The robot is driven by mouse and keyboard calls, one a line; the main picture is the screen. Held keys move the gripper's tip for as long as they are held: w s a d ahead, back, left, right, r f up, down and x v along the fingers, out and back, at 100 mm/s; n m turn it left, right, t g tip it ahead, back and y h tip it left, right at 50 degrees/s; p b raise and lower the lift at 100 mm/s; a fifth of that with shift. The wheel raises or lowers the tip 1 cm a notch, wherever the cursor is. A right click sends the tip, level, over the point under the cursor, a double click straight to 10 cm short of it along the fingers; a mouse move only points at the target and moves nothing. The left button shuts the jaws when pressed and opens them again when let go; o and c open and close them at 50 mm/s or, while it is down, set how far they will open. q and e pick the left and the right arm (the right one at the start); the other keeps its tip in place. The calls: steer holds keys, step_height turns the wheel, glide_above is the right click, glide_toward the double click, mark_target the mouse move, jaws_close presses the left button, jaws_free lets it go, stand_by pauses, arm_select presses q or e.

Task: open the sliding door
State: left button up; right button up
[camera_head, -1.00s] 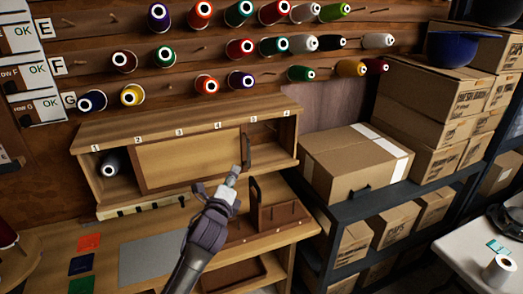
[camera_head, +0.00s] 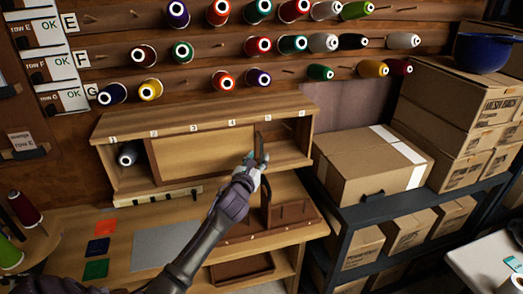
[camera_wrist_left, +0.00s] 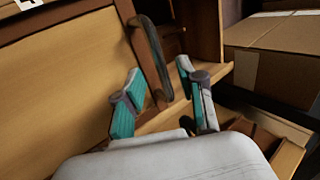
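The sliding door (camera_head: 205,155) is a light wood panel with a darker frame in the numbered cabinet (camera_head: 118,128). It covers the middle, roughly under labels 2 to 4. The bays at its left and right show open. Its dark upright handle (camera_head: 263,146) is at the door's right edge and also shows in the left wrist view (camera_wrist_left: 152,55). My left gripper (camera_head: 254,162) is at the handle's lower part. In the left wrist view, its teal-padded fingers (camera_wrist_left: 159,72) are apart, one to each side of the handle's lower end; contact cannot be told. My right gripper is out of view.
A spool (camera_head: 128,154) lies in the left bay. Below are a workbench with a grey mat (camera_head: 165,245) and a brown wooden holder (camera_head: 290,212). A cardboard box (camera_head: 365,165) stands on the dark shelf at right. Thread spools on pegs fill the wall above.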

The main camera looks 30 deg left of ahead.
mark_target(261, 153)
arm_select(q)
steer(key=shift+x, duration=2.05)
jaws_close()
